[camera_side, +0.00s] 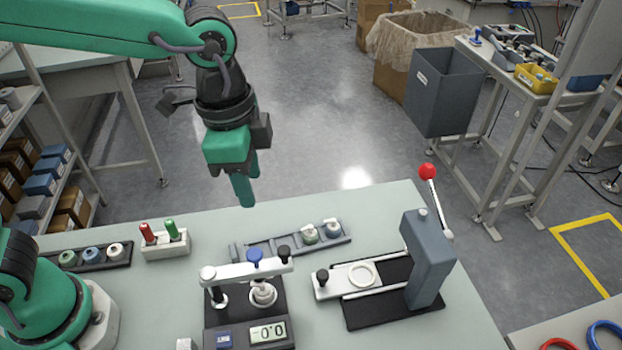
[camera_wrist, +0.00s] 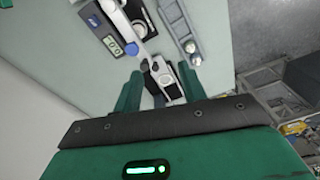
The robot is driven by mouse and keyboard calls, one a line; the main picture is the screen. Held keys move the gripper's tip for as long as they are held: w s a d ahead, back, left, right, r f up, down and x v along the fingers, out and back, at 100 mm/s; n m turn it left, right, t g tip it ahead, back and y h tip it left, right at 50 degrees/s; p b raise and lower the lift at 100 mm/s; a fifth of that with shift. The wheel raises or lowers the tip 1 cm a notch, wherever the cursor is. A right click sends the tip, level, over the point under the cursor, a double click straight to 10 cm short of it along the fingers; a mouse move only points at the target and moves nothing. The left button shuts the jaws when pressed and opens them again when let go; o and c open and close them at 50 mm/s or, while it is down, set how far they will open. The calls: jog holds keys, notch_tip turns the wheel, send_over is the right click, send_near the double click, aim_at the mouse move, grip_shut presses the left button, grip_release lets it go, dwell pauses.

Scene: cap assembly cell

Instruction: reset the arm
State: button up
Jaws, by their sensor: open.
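My gripper (camera_side: 243,186) hangs above the far edge of the pale green worktable (camera_side: 440,308) in the side view, with its green fingers pointing down. In the wrist view my gripper (camera_wrist: 160,90) shows its two green fingers spread apart with nothing between them. It is clear of everything on the table. Below it stands a dark fixture with a digital display (camera_side: 268,332), a white arm and a blue knob. The same fixture (camera_wrist: 115,42) shows at the top of the wrist view.
A press with a red-knobbed lever (camera_side: 428,262) stands at the right. A rail with two capped parts (camera_side: 292,242) lies near the far edge. At the left are a rack of round parts (camera_side: 92,256) and a holder with red and green pegs (camera_side: 165,241). The front right of the table is clear.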

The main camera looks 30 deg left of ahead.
jog(key=s+a+n+t, duration=0.2)
jog(key=a+n, duration=0.4)
jog(key=a, duration=0.4)
jog(key=s+a+r+n+t, duration=0.1)
jog(key=s+a+n, duration=0.4)
jog(key=a, duration=0.6)
jog(key=shift+a+r+n+t+y, duration=0.15)
jog(key=shift+n+t+y, duration=0.2)
jog(key=shift+t, duration=0.55)
